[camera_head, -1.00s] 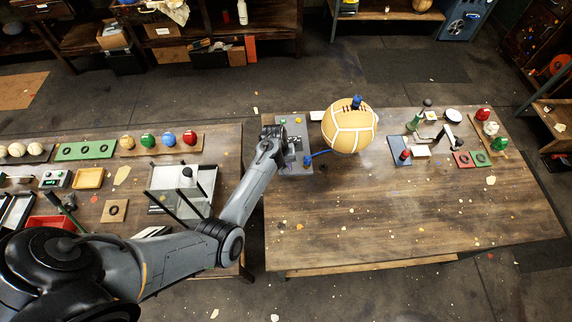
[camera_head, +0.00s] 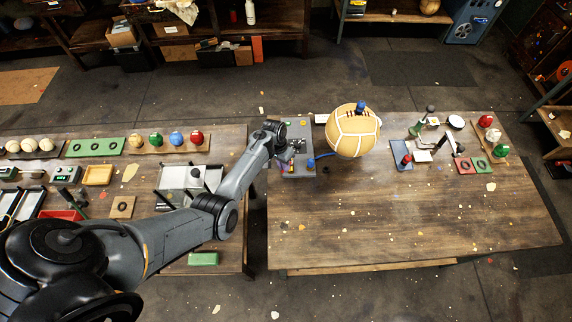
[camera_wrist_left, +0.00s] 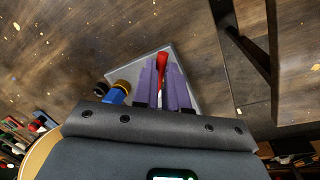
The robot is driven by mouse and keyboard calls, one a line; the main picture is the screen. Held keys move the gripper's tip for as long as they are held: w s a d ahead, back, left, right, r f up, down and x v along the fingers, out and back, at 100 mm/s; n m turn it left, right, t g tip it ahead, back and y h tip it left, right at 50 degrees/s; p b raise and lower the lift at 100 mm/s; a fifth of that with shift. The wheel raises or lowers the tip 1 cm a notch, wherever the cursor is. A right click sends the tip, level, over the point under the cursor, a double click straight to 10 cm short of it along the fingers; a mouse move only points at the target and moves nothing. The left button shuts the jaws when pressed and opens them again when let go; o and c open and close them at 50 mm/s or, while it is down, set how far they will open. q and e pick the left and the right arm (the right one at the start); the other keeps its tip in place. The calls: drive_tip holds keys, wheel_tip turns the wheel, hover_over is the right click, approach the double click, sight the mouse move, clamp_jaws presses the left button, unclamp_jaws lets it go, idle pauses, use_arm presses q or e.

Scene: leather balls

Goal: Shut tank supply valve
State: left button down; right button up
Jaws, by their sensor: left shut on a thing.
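The grey valve panel (camera_head: 303,131) lies at the left end of the right-hand table, beside the large tan leather ball (camera_head: 353,133). A blue hose (camera_head: 323,156) runs between the panel and the ball. My left gripper (camera_head: 290,160) is low over the panel; its fingers are hard to make out in the head view. In the left wrist view, its purple fingers (camera_wrist_left: 166,88) are shut on a red valve lever (camera_wrist_left: 162,66), with the panel (camera_wrist_left: 130,72) behind. A blue fitting with a brass collar (camera_wrist_left: 121,88) is left of the fingers. My right gripper is out of view.
Left table holds coloured balls on a wooden rack (camera_head: 176,146), a tank-like clear tray (camera_head: 217,178) and a green block (camera_head: 203,258). A blue pad (camera_head: 401,155) and small tools lie right of the ball. The right table's front half (camera_head: 410,225) is mostly clear.

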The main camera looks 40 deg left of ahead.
use_arm(q)
drive_tip(key=shift+a+m, duration=0.4)
drive_tip(key=shift+m, duration=0.5)
drive_tip(key=m, duration=0.1)
drive_tip(key=a+m, duration=0.1)
drive_tip(key=shift+w+m+g+b, duration=0.2)
drive_tip(key=shift+m+g+b, duration=0.2)
drive_tip(key=m, duration=0.1)
drive_tip(key=m+b, duration=0.1)
drive_tip(key=shift+w+a+f+m, duration=0.1)
drive_tip(key=shift+w+a+m, duration=0.15)
drive_tip(key=shift+a+m, duration=0.1)
drive_tip(key=shift+w+a+m+g+y+b, duration=0.15)
drive_tip(key=shift+w+a+m+g+b, duration=0.1)
drive_tip(key=shift+m+b, duration=0.4)
drive_tip(key=shift+w+a+m+g+y+b, duration=0.15)
drive_tip(key=shift+m+g+b, duration=0.15)
drive_tip(key=shift+m, duration=0.6)
drive_tip(key=c, duration=1.2)
unclamp_jaws()
drive_tip(key=shift+o, duration=0.2)
